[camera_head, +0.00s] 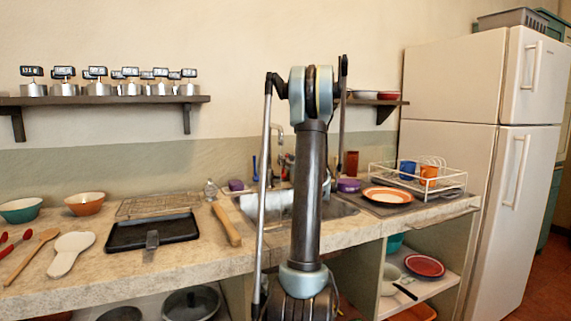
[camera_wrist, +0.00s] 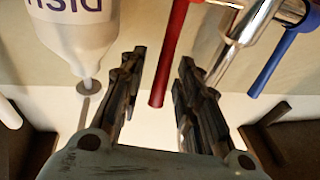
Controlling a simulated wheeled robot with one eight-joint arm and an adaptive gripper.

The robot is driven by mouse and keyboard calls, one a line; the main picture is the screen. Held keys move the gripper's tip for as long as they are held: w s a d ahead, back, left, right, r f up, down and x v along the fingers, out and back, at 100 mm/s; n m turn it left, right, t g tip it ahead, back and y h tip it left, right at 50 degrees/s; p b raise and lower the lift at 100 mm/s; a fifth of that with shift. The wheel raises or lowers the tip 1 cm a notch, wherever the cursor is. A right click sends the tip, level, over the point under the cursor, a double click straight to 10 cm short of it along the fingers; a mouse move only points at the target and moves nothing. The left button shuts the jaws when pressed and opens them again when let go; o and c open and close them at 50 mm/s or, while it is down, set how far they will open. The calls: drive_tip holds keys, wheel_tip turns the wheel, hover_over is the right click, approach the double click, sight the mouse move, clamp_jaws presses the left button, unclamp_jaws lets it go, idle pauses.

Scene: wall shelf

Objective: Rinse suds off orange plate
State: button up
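The orange plate (camera_head: 387,195) lies flat on a dark mat at the right of the sink; its middle looks pale, and I cannot tell if that is suds. The sink (camera_head: 335,208) is partly hidden behind my arm. The chrome faucet (camera_head: 278,135) stands at its back, with a blue handle (camera_head: 255,168) to the left. In the wrist view my gripper (camera_wrist: 158,88) is open and empty. The red faucet handle (camera_wrist: 172,55) points in between its fingers, and the blue handle (camera_wrist: 280,60) and chrome faucet (camera_wrist: 240,40) are to the right. My arm hides the gripper in the head view.
A white dish bottle (camera_wrist: 80,35) is close beside the left finger. A white dish rack (camera_head: 450,187) with cups stands right of the sink. A wooden rolling pin (camera_head: 227,225) and black pan (camera_head: 152,232) lie left. A fridge (camera_head: 490,150) stands far right.

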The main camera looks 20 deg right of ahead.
drive_tip(key=v, duration=1.1)
drive_tip(key=shift+s+f, duration=0.2)
drive_tip(key=shift+s, duration=0.15)
drive_tip(key=shift+s+d, duration=0.15)
